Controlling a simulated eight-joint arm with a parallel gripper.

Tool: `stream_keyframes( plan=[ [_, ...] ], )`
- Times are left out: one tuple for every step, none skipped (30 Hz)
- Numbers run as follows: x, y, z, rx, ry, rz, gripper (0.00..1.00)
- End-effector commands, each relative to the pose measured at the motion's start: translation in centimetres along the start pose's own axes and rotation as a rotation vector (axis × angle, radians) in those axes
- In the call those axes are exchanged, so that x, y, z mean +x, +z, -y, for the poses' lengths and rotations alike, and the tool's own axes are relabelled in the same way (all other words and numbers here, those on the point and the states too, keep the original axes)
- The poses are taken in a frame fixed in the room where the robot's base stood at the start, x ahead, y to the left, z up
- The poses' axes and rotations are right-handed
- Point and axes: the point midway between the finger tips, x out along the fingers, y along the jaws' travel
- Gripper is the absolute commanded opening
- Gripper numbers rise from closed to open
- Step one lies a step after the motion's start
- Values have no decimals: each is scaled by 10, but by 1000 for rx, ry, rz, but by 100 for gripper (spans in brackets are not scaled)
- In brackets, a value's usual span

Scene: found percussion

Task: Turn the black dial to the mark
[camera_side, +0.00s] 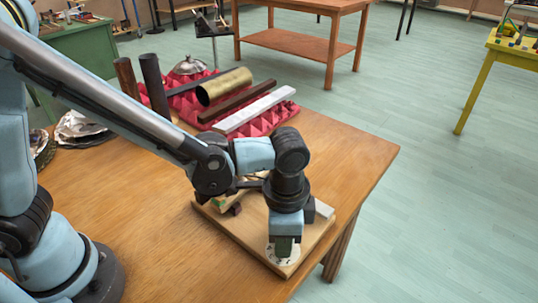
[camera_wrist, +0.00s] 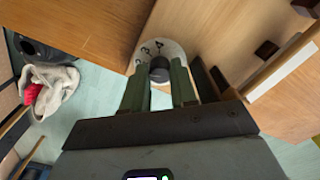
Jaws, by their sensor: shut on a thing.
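The black dial (camera_wrist: 159,70) sits on a round white scale plate (camera_wrist: 172,48) with dark digits, seen in the wrist view. My gripper (camera_wrist: 159,76) has its two green fingers on either side of the dial and is shut on it. In the side view my gripper (camera_side: 284,247) points straight down over the white scale plate (camera_side: 272,259), near the front corner of a wooden board (camera_side: 240,233). The dial is hidden behind the fingers there. Which digit the dial points to, and which one is the mark, I cannot tell.
The board lies on a wooden table (camera_side: 130,220), close to its right edge. Crumpled foil (camera_side: 80,128) lies at left.

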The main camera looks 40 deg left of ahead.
Motion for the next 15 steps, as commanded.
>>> stream_keyframes(
  plan=[
    [0, 0, 0, 0, -1, -1, 0],
    [0, 0, 0, -1, -1, -1, 0],
    [0, 0, 0, -1, -1, -1, 0],
    [0, 0, 0, -1, -1, -1, 0],
    [0, 0, 0, -1, -1, -1, 0],
    [0, 0, 0, -1, -1, -1, 30],
    [0, 0, 0, -1, -1, -1, 35],
    [0, 0, 0, -1, -1, -1, 39],
    [0, 0, 0, -2, -1, -1, 45],
    [0, 0, 0, -2, -1, -1, 50],
    [0, 0, 0, -2, -1, -1, 53],
    [0, 0, 0, -2, -1, -1, 53],
    [0, 0, 1, -2, -2, -1, 53],
    [0, 0, 1, -3, -2, -1, 53],
    [0, 0, 1, -3, -2, -1, 53]
  ],
)
